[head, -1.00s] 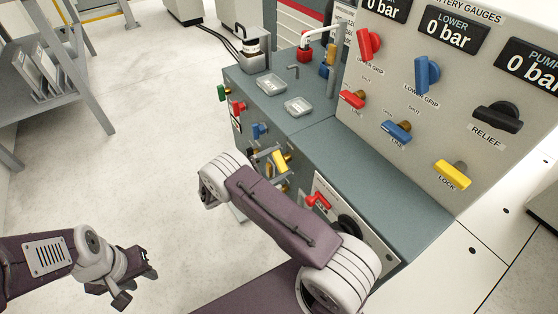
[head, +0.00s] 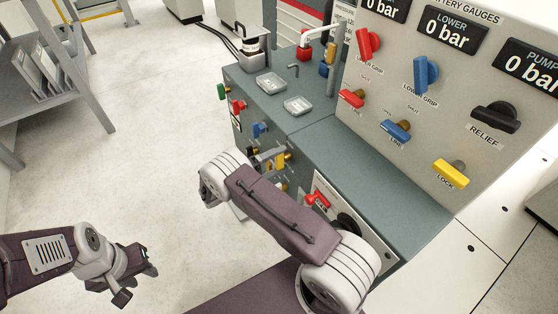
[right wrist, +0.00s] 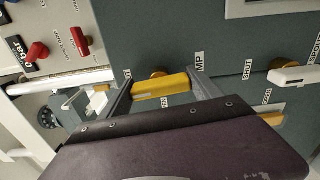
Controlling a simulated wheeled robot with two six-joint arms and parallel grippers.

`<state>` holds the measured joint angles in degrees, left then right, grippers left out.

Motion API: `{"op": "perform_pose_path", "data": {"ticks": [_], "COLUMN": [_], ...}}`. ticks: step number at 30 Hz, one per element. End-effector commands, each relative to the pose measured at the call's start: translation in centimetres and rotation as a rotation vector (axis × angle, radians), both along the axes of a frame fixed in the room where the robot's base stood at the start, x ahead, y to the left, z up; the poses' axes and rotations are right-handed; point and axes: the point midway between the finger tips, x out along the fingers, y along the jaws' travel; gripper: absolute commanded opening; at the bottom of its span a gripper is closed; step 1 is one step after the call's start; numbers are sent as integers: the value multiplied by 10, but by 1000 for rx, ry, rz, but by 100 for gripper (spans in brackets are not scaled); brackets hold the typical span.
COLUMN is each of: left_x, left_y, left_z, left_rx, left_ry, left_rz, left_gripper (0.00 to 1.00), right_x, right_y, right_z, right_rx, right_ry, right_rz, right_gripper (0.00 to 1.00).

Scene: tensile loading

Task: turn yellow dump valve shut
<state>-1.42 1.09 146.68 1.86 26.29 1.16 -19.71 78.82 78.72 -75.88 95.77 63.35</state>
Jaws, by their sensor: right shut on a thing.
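The yellow dump valve handle (right wrist: 162,88) shows in the right wrist view as a short bar lying across the picture, in front of a brass stem on the grey panel. A partly covered label ending in "MP" is beside it. My right gripper (right wrist: 163,90) has one finger at each end of the bar and is shut on it. In the head view my right gripper (head: 268,158) is at the front of the grey cabinet, and only a little of the yellow handle shows. My left gripper (head: 148,262) hangs over bare floor, away from the cabinet; its jaw gap is unclear.
Red (head: 238,106) and blue (head: 260,129) valves line the cabinet front (head: 300,175). A red lever (head: 317,199) is below. The gauge panel (head: 450,110) rises at right.

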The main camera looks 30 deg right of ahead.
Motion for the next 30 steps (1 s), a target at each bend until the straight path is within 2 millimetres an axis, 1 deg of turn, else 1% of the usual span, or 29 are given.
{"op": "perform_pose_path", "data": {"ticks": [8, 22, 23, 24, 25, 30], "left_x": [0, 0, 0, 0, 0, 0], "left_y": [0, 0, 0, 0, 0, 0], "left_z": [0, 0, 0, 0, 0, 0], "left_rx": [0, 0, 0, 0, 0, 0], "left_ry": [0, 0, 0, 0, 0, 0], "left_rz": [0, 0, 0, 0, 0, 0], "left_gripper": [36, 36, 36, 36, 36, 36], "right_x": [-1, -1, -1, -1, 0, 0], "right_y": [0, 0, 0, 0, 0, 0], "right_z": [-1, -2, -2, -2, -1, -1], "right_rx": [7, 8, 8, 8, 7, 7], "right_ry": [-63, -71, -71, -71, -71, -72], "right_rz": [1, 1, 1, 1, 1, 0], "right_gripper": [32, 32, 81, 92, 95, 95]}}
